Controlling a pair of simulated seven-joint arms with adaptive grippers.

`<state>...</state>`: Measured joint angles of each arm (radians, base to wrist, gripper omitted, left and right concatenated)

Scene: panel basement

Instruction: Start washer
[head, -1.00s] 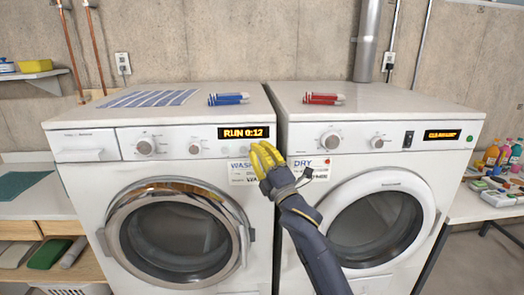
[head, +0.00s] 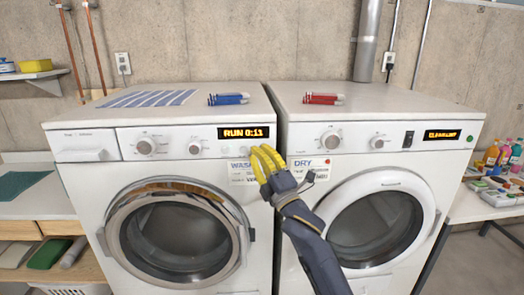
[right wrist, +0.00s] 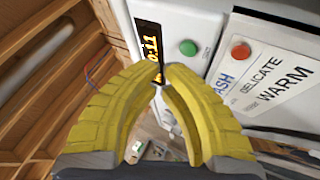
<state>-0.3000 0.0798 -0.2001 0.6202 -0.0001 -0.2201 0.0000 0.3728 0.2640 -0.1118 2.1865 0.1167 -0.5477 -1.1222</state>
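The washer (head: 85,170) is the white front-loading machine on the left. Its lit display (head: 243,132) reads RUN 0:11. Its round door (head: 180,240) looks closed. My right gripper (head: 260,152) has yellow fingers and is in front of the washer's right edge, hiding part of the panel and label there. In the right wrist view the fingertips (right wrist: 164,70) meet with nothing between them, apart from the panel. That view shows a green button (right wrist: 188,47) beside the display and a red button (right wrist: 240,51) on the label. My left gripper is not in view.
A white dryer (head: 440,180) stands close to the washer's right. A striped cloth (head: 150,98) and blue-handled things (head: 228,99) lie on the washer; red-handled ones (head: 323,99) lie on the dryer. Side tables stand at both sides.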

